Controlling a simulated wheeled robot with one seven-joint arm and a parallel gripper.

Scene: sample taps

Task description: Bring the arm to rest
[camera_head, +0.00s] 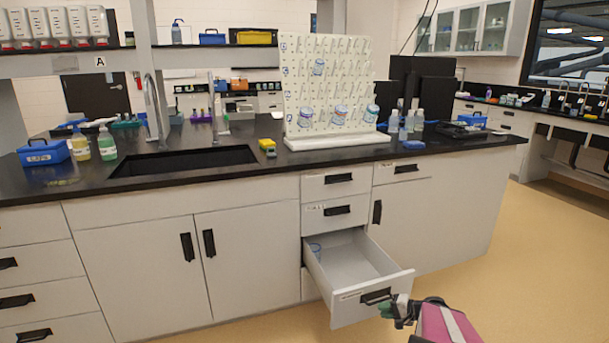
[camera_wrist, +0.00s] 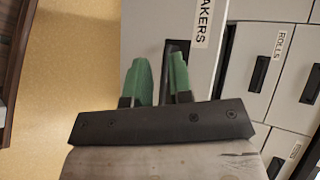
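My gripper (camera_head: 398,309) is low in front of the open drawer, close to the right end of its black handle (camera_head: 376,296). In the wrist view, the two green fingers of my gripper (camera_wrist: 162,75) stand apart with a narrow gap between them. The dark drawer handle (camera_wrist: 174,48) shows just beyond the fingertips, partly hidden by the right finger. I see nothing held, and I cannot tell whether a finger touches the handle.
The black bench top (camera_head: 240,179) bears a white peg rack (camera_head: 325,90) with several glass vessels, bottles and a blue box (camera_head: 43,153). A sink (camera_head: 185,161) is on the left. Closed drawers and doors flank the open drawer. The floor (camera_head: 540,260) to the right is clear.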

